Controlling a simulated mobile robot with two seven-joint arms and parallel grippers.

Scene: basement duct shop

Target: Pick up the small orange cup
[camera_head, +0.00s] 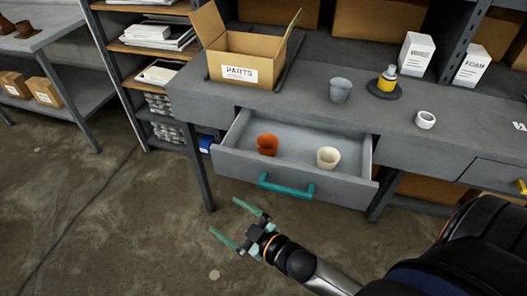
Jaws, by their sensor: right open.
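The small orange cup (267,145) stands in the open drawer (230,163) of the grey workbench, toward the drawer's left side. A cream cup (328,157) stands to its right in the same drawer, apart from it. My right gripper (222,217) is open and empty. It shows over the floor in front of the drawer, lower left of the teal drawer handle (286,187), apart from the orange cup. My left gripper is not in view.
On the benchtop (300,107) stand an open PARTS box (240,72), a grey cup (340,90), a yellow bottle (387,79) on a dark disc, a white roll (425,119) and white cartons (415,55). A shelf (150,50) stands at left. The floor (100,220) before the drawer is clear.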

